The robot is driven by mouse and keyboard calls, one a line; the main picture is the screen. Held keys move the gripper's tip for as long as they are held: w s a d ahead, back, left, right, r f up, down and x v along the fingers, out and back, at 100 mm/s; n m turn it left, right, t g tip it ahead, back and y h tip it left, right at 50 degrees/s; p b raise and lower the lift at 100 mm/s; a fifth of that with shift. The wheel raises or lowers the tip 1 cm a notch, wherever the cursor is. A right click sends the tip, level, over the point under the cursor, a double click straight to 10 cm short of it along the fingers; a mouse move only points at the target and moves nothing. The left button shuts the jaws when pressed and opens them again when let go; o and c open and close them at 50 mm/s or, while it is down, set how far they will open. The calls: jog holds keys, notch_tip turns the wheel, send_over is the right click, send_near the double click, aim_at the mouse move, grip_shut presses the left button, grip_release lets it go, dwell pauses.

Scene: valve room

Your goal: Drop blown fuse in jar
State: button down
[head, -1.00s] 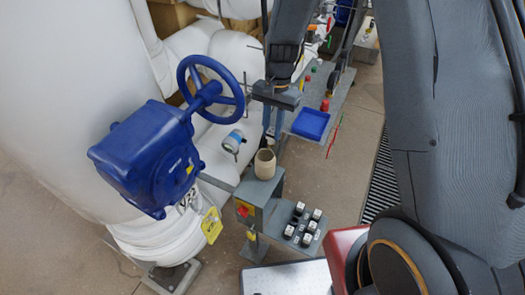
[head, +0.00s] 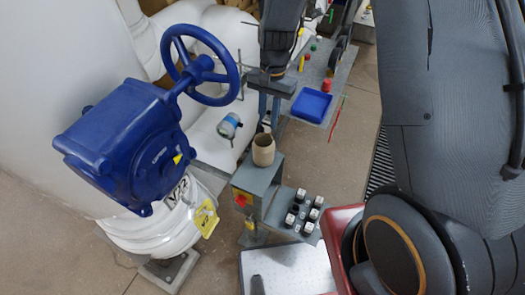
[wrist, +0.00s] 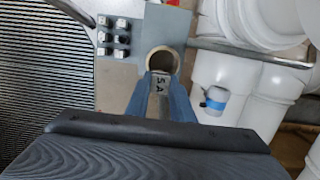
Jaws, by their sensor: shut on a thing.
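My gripper (head: 267,126) points down just above the jar, with its two blue fingers; it also shows in the wrist view (wrist: 160,98). It is shut on a small grey fuse (wrist: 159,84) marked "5 A". The fuse cannot be made out clearly in the head view. The beige open-topped jar (head: 263,151) stands upright on the grey box. In the wrist view the jar's round mouth (wrist: 163,56) lies just beyond the fuse's end, and part of the jar is hidden behind the fingers. I cannot tell whether the fuse is over the opening.
Several fuses stand in a grey block (head: 279,207) beside the box (head: 258,181). A blue valve actuator with a handwheel (head: 228,88) stands at the left, close to my arm. A blue tray (head: 311,105) lies behind. White pipes fill the back left.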

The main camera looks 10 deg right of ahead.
jog(key=c, duration=1.5)
grip_release()
jog(key=shift+o, duration=0.2)
jog(key=shift+w+d+r+b, duration=0.15)
jog(key=shift+r+b, duration=0.2)
jog(key=shift+r, duration=0.95)
jog(key=shift+w+d+r+b, duration=0.1)
jog(key=shift+w+r+b, duration=0.15)
jog(key=shift+r, duration=1)
jog(key=shift+w+d+r+b, duration=0.1)
jog(key=shift+r+b, duration=0.3)
jog(key=shift+r, duration=0.9)
jog(key=s+d+r+n+t, duration=0.1)
jog(key=s+d+n, duration=0.2)
jog(key=s, duration=0.3)
jog(key=s+d+r+n+t+h+b, duration=0.1)
jog(key=s+d+r+n+t, duration=0.1)
jog(key=s+d, duration=0.4)
jog(key=shift+s+r+n, duration=0.3)
jog(key=shift+s+n, duration=0.35)
jog(key=shift+n, duration=0.15)
